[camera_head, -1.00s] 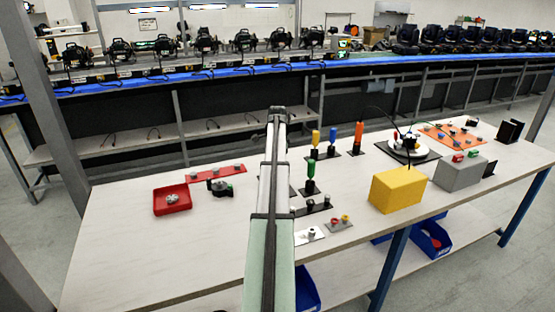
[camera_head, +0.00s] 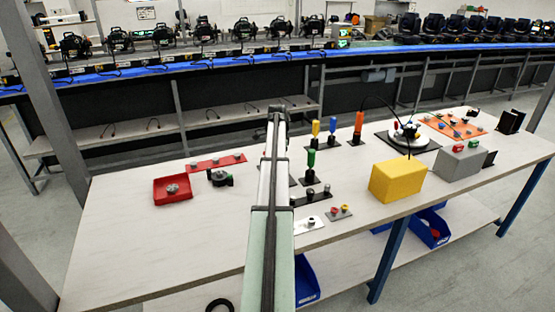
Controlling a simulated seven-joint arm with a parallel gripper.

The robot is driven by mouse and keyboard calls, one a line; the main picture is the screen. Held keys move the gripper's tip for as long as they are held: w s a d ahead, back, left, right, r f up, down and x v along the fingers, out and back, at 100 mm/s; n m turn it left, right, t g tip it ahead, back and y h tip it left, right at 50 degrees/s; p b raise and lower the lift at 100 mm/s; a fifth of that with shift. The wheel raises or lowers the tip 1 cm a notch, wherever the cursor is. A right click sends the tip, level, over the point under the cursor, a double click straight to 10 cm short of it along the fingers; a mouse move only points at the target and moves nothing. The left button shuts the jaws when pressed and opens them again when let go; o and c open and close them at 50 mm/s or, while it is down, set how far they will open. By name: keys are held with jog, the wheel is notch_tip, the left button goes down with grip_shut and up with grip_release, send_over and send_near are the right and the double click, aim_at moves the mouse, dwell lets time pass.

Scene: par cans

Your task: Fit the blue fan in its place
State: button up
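I cannot pick out a blue fan, or the place for it, in the head view. A small black part (camera_head: 220,177) that could be a fan or blower lies on the table (camera_head: 130,250), left of my arm, but I see no blue on it. My arm rises through the middle of the view and hides a strip of the table. My gripper does not show; the arm's dark far end is visible, but no fingers can be made out.
A red tray (camera_head: 158,198) and a red strip (camera_head: 200,165) lie left of my arm. Upright coloured handles (camera_head: 358,125), a yellow box (camera_head: 397,181), a grey box (camera_head: 458,165) and a round white device (camera_head: 408,136) stand right. The table's front left is bare.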

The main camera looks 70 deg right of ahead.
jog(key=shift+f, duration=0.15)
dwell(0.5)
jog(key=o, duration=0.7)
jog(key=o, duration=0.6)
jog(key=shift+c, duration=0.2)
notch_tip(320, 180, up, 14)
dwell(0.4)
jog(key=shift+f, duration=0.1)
